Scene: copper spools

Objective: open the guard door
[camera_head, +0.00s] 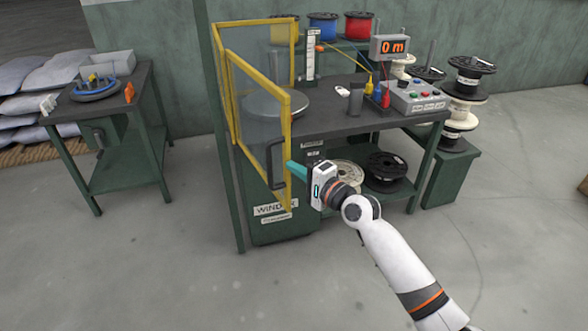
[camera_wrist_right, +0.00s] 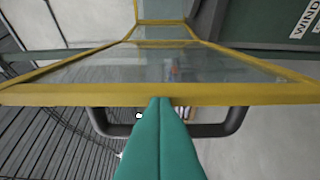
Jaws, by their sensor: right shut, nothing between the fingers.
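The guard door (camera_head: 260,86) is a clear panel in a yellow frame, in front of the winder's round plate (camera_head: 275,103). I cannot tell if it is ajar. Its black bar handle (camera_head: 275,164) is on the edge nearer my right arm, and the handle also shows in the wrist view (camera_wrist_right: 232,122). My right gripper (camera_head: 291,166) is shut and empty beside the handle. In the wrist view its teal fingers (camera_wrist_right: 160,101) cross in front of the handle's middle, tips at the yellow frame (camera_wrist_right: 60,97). I cannot tell whether they touch. My left gripper is out of view.
The dark workbench (camera_head: 335,112) holds a control box (camera_head: 415,98) and a display reading 0 m (camera_head: 389,47). Spools (camera_head: 386,171) lie on its lower shelf. A side table (camera_head: 105,95) stands left. The floor in front is clear.

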